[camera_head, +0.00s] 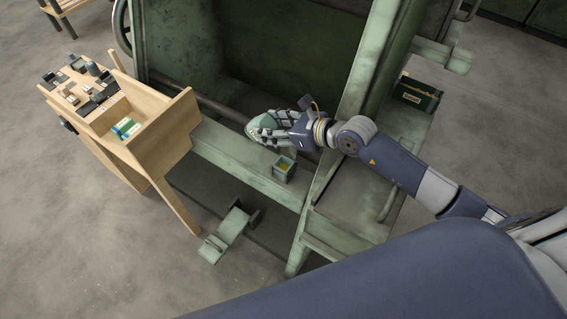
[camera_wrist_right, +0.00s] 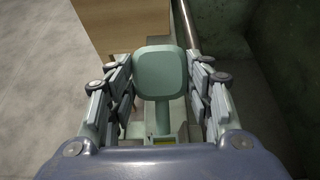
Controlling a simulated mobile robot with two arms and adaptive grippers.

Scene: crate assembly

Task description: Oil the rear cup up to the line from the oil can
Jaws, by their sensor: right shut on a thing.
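My right gripper (camera_head: 268,129) is shut on a pale green thing, which looks like the oil can (camera_head: 263,128), above the green machine ledge. In the right wrist view the oil can (camera_wrist_right: 160,72) sits between both fingers (camera_wrist_right: 160,95), its broad rounded face up and a narrow neck below. A small square grey-green cup (camera_head: 278,172) stands open on the ledge, below and right of the fingertips, with yellow oil showing inside. A bit of yellow shows under the neck in the wrist view. I cannot make out the line or whether oil flows. My left gripper is out of view.
A wooden stand (camera_head: 180,126) with small parts on top and a green-and-blue box in its bin stands left. A round bar (camera_head: 215,106) runs behind the ledge (camera_head: 232,156). A machine upright (camera_head: 357,97) rises right of the cup. A dark green crate (camera_head: 416,96) sits at right.

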